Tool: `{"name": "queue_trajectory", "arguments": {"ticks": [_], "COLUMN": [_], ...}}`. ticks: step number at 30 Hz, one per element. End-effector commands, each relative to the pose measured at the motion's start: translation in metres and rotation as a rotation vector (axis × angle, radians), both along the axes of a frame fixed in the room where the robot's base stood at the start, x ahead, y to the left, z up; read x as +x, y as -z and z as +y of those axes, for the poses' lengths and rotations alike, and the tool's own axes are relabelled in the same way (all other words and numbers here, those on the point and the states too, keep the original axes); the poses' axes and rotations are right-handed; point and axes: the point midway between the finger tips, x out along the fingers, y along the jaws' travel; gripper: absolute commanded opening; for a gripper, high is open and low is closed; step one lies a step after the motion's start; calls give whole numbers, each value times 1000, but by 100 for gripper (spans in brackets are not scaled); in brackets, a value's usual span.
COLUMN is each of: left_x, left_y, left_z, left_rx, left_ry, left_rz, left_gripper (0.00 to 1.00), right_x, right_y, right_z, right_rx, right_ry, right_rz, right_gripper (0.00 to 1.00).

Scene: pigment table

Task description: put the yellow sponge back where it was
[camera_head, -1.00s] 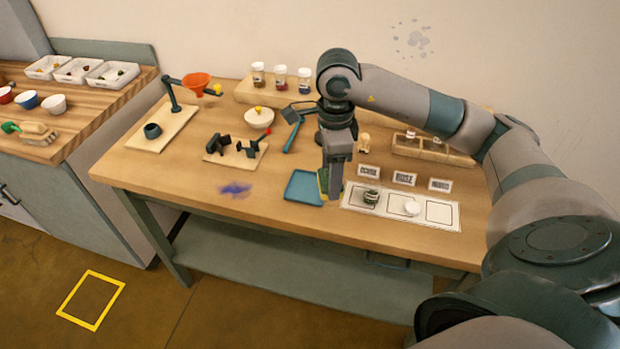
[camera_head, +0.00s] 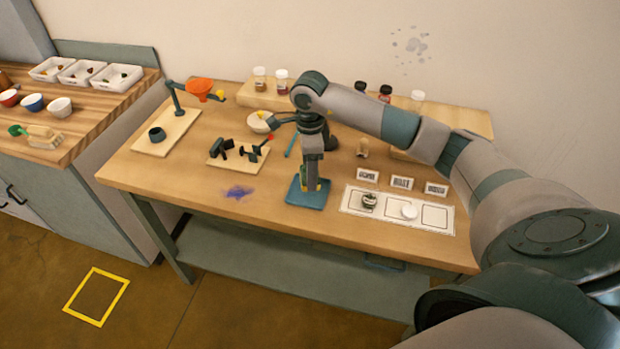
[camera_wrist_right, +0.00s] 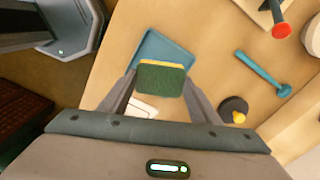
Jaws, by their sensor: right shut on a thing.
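The yellow sponge with a green scouring face (camera_wrist_right: 161,78) is pinched between the fingers of my right gripper (camera_wrist_right: 160,84) in the right wrist view. In the head view, my right gripper (camera_head: 311,178) points down over the blue tray (camera_head: 306,200), and its fingers mostly hide the sponge. In the wrist view, the blue tray (camera_wrist_right: 150,45) shows behind the sponge. I cannot tell whether the sponge touches the tray. My left gripper is not in view.
A blue-purple stain (camera_head: 238,192) lies on the table left of the tray. A white mat with marked squares (camera_head: 433,217) is to its right, holding a jar and a white item. A blue-handled tool (camera_wrist_right: 263,74) and black stands (camera_head: 222,150) are nearby.

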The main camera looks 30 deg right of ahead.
Motion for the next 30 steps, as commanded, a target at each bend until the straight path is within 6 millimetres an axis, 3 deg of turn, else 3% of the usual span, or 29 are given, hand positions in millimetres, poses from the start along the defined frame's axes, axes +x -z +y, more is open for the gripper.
{"name": "queue_trajectory", "arguments": {"ticks": [5,15,29,30], "left_x": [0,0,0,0], "left_y": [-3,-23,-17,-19], "left_z": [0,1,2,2], "left_rx": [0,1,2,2], "left_ry": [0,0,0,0], "left_rz": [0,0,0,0], "left_gripper": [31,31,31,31], "right_x": [-1,-1,0,0], "right_y": [2,36,44,43], "right_z": [0,0,0,0], "right_rx": [0,1,0,0], "right_ry": [1,2,1,1], "right_rz": [2,2,-1,-1], "right_gripper": [39,39,39,64]}}
